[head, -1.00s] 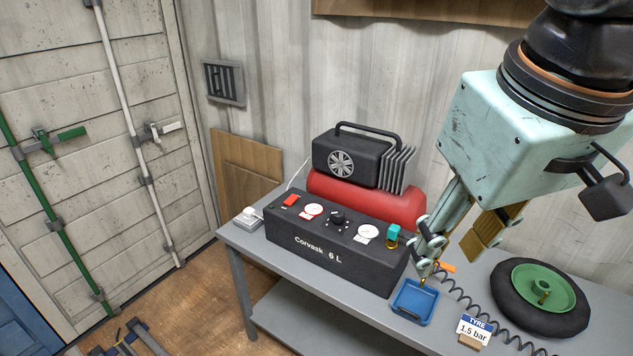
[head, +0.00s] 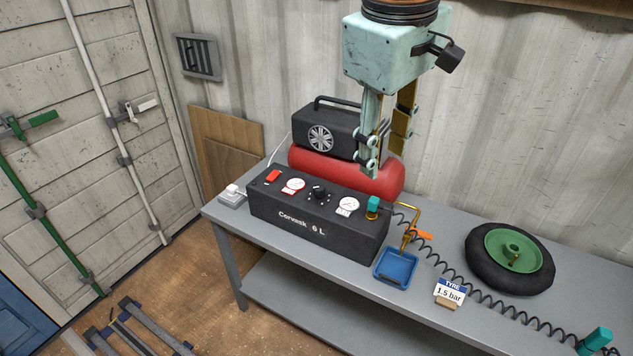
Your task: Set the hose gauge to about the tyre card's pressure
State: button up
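The compressor's black control box (head: 320,222) sits on the bench. It carries a red switch (head: 272,176), a left gauge (head: 293,185), a black knob (head: 319,192) and a right gauge (head: 348,205); the needles are too small to read. A teal coupling (head: 373,203) with a coiled hose (head: 480,296) is at the box's right end. The tyre card (head: 450,290) reads 1.5 bar. My gripper (head: 388,168) hangs in the air above and behind the box's right end, fingers apart, with nothing seen between them.
A red tank (head: 345,175) with a black motor stands behind the box. A blue tray (head: 396,267), a brass pipe with an orange handle (head: 421,235) and a wheel (head: 510,258) are on the bench. Another teal fitting (head: 596,341) ends the hose at lower right.

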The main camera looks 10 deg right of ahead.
jog(key=w+a+f+n+p, duration=0.2)
jog(key=w+n+p, duration=0.1)
jog(key=w, duration=0.8)
jog(key=n+g+h+p, duration=0.2)
jog(key=n+h+p, duration=0.1)
jog(key=n+p, duration=0.55)
send_over(319, 187)
jog(key=a+b, duration=0.2)
jog(key=a, duration=0.4)
notch_tip(319, 187, down, 20)
jog(key=n, duration=0.1)
jog(key=shift+s+d+r, duration=0.15)
jog(key=shift+r, duration=0.05)
jog(key=shift+f, duration=0.1)
jog(key=shift+p+x, duration=0.6)
jog(key=shift+x, duration=6.2)
jog(key=shift+d, duration=0.1)
